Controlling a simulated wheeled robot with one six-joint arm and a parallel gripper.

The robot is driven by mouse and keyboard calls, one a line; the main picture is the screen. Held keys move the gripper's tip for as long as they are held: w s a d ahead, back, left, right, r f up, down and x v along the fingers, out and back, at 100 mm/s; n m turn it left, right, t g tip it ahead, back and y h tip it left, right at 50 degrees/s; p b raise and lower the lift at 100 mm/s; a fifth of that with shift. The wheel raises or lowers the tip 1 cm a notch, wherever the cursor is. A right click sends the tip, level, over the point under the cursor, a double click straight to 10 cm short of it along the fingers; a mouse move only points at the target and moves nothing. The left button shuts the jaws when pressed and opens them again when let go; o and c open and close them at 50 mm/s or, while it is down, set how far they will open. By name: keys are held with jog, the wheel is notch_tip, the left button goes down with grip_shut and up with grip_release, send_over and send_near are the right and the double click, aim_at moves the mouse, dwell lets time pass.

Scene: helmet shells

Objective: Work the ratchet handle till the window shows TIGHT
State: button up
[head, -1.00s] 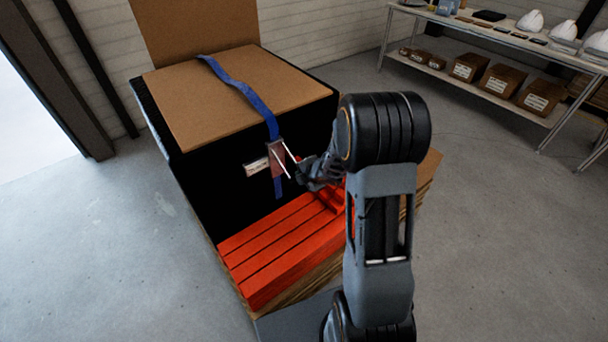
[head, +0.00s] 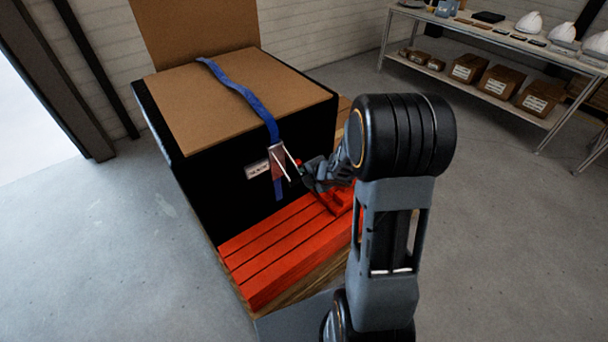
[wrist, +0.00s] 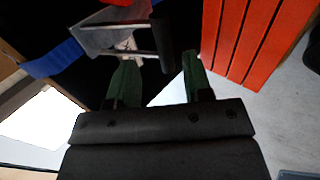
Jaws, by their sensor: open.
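A metal ratchet (head: 278,163) sits on a blue strap (head: 240,90) at the front of a black crate with a brown lid. In the wrist view, the ratchet frame (wrist: 100,38) is at the top, with thin rods leading to a dark handle grip (wrist: 162,42). My gripper (head: 304,170) is beside the ratchet. In the wrist view, my gripper (wrist: 158,75) has its green fingers apart, with the handle grip just ahead, between their lines. I cannot tell whether they touch. A white label or window (head: 257,169) is left of the ratchet; its text is too small to read.
Red slatted boards (head: 285,250) lie in front of the black crate (head: 215,190), low under my arm. A shelf (head: 470,45) with helmets and boxes stands at the back right. The floor to the left is clear.

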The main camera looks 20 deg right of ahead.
jog(key=p+v, duration=0.3)
jog(key=v, duration=0.6)
jog(key=shift+r, duration=0.1)
